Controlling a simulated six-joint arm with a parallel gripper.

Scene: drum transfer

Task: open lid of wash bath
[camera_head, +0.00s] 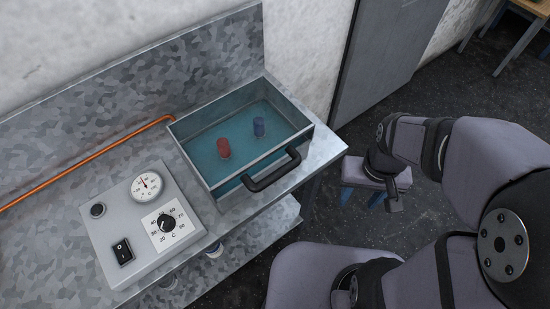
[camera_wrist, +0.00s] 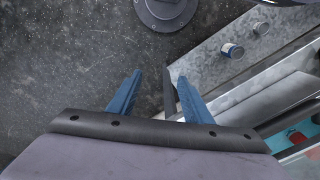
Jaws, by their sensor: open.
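The wash bath (camera_head: 225,200) is a metal box on the bench in the head view. Its lid (camera_head: 238,125) appears to lie flat over the top, clear enough to show teal liquid inside. A dark handle (camera_head: 270,170) sticks out from its front edge. A red drum (camera_head: 223,148) and a blue drum (camera_head: 259,127) stand inside. My gripper (camera_head: 365,197) is to the right of the handle, apart from it. In the wrist view its blue fingers (camera_wrist: 160,78) are spread, with a dark bar between them that I cannot identify. The bath shows partly at the lower right there.
A control box (camera_head: 143,225) with a gauge and dial stands left of the bath. An orange pipe (camera_head: 90,165) runs to the bath's back-left corner. A lower shelf (camera_head: 270,225) holds a small bottle, also in the wrist view (camera_wrist: 232,50). A dark door (camera_head: 385,60) stands behind.

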